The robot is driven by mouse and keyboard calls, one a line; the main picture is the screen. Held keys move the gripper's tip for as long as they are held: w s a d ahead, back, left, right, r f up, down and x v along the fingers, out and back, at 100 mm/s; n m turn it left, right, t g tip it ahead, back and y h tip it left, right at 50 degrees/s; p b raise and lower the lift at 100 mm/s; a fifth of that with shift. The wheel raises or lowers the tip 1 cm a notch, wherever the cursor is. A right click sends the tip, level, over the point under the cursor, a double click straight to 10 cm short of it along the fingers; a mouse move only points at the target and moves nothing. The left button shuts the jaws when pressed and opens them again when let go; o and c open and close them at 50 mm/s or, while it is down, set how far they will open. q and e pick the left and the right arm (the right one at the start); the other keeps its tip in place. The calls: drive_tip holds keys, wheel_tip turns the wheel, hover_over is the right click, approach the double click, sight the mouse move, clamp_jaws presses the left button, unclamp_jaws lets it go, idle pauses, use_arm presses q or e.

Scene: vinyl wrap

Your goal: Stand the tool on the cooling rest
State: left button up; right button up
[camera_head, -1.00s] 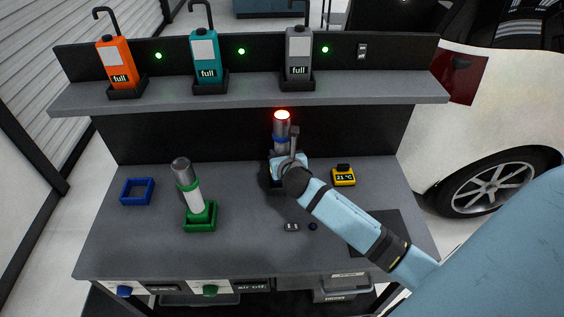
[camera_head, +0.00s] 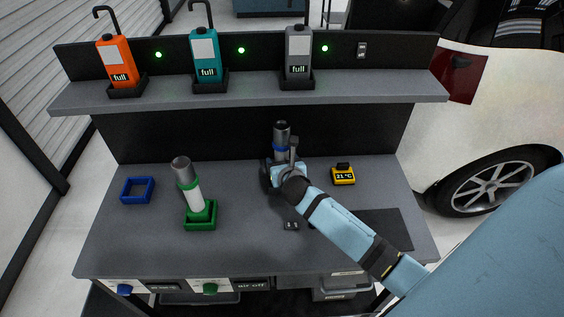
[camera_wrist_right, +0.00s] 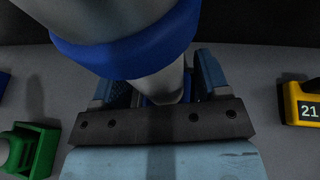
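The tool (camera_head: 281,137) is a grey cylinder with a blue band and a dark nozzle end pointing up, near the back middle of the bench. My right gripper (camera_head: 283,172) is around its lower part. In the right wrist view the blue-banded tool (camera_wrist_right: 125,50) comes down between the fingers of my right gripper (camera_wrist_right: 160,88), which look shut on it; the contact is partly hidden. An empty blue square rest (camera_head: 137,190) lies at the bench's left. My left gripper is out of view.
A yellow thermometer (camera_head: 343,175) reading 21 °C stands right of the gripper. A shelf (camera_head: 250,92) with orange, teal and grey bottles overhangs the back. A small grey part (camera_head: 291,225) and a dark mat (camera_head: 385,228) lie toward the front. The bench between the rests and gripper is clear.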

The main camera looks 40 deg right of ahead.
drive_tip(key=v, duration=1.2)
idle(0.4)
